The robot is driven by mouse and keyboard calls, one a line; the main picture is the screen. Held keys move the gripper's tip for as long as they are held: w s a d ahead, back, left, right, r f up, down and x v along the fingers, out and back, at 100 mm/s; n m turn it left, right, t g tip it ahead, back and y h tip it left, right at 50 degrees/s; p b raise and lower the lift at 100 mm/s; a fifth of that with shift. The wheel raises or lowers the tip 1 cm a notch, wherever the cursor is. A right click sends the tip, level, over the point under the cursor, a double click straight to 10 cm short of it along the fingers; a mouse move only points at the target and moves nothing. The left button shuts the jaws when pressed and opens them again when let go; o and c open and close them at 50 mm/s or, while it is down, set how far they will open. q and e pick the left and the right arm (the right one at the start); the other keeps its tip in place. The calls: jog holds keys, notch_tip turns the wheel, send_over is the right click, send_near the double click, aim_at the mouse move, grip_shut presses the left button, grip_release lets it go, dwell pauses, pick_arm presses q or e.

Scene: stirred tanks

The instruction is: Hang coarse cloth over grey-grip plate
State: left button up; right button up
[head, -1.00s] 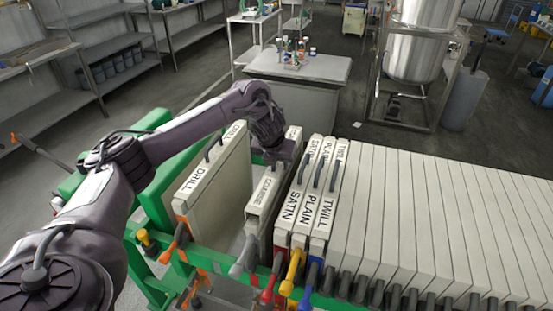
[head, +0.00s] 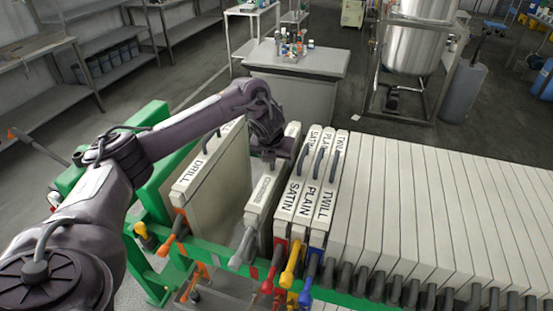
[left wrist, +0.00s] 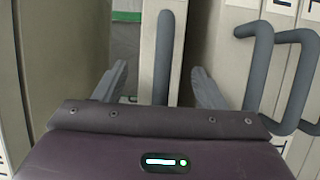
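The grey-grip plate (head: 262,195) stands upright in the green rack, between the DRILL plate and the SATIN plate. Its grey grip (head: 243,248) sticks out at the near end; the small label on its top edge is not legible. My left gripper (head: 275,157) is over the far part of this plate's top. In the left wrist view the left gripper (left wrist: 160,72) is open, with one finger on each side of the plate's dark bar handle (left wrist: 163,55) and visible gaps on both sides. I cannot make out a coarse cloth. My right gripper is not in view.
The orange-grip DRILL plate (head: 215,175) stands to the left, across a gap. SATIN (head: 295,195), PLAIN (head: 314,190) and TWILL (head: 328,195) stand close on the right, followed by a tight row of blank plates (head: 430,210). A bench with bottles (head: 300,62) is behind.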

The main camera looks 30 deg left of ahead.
pick_arm(q)
jog(key=shift+f, duration=0.1)
jog(key=b+v, duration=0.1)
jog(key=v, duration=0.1)
jog(key=shift+s+r, duration=0.1)
jog(key=shift+r, duration=0.25)
jog(key=p+v, duration=0.2)
jog(key=v, duration=0.2)
jog(key=shift+r, duration=0.35)
jog(key=shift+s+r, duration=0.25)
jog(key=shift+r, duration=0.05)
